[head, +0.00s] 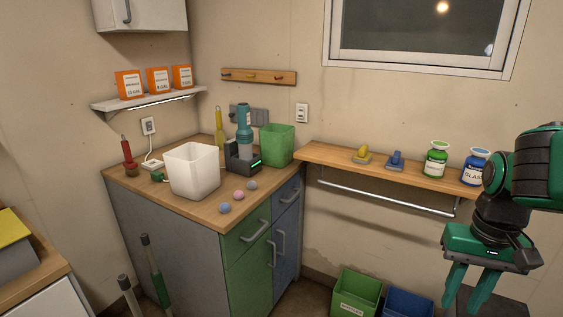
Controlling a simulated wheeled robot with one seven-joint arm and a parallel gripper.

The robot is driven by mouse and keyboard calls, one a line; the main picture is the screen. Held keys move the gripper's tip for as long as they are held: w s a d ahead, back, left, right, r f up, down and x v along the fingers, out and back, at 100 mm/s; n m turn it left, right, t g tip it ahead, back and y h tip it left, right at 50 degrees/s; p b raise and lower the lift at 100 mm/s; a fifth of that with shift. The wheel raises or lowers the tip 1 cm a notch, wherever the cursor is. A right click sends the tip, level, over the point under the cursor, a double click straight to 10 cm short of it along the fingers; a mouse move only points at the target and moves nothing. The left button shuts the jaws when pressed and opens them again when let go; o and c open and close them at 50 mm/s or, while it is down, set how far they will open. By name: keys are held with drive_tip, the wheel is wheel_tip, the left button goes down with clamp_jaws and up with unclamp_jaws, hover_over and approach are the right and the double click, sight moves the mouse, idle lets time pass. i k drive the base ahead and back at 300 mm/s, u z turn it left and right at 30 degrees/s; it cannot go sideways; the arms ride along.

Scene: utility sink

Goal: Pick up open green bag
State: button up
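An open-topped green container (277,144) stands upright at the back right of the wooden counter, against the wall. It has a bag-like or bin-like shape, and I cannot tell which. Its lower left is partly hidden by a dark device with a teal cylinder (244,130). A second open green container, a labelled bin (356,293), stands on the floor below the shelf. My gripper (468,290) hangs at the lower right, pointing down. Its two green fingers are apart with nothing between them. It is well away from the counter and to the right of the floor bin.
A white open bin (193,172) and several small balls (238,195) are on the counter (205,213). A wall shelf (330,161) holds yellow and blue items and two jars (436,160). A metal rail (385,193) runs below it. A blue bin (408,303) is on the floor.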

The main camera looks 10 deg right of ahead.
sight(276, 140)
drive_tip(key=u, duration=0.55)
drive_tip(key=k, duration=0.1)
drive_tip(key=z, duration=1.1)
drive_tip(key=i, duration=0.9)
drive_tip(key=u, duration=0.65)
drive_tip(key=i, duration=0.55)
drive_tip(key=u, duration=0.45)
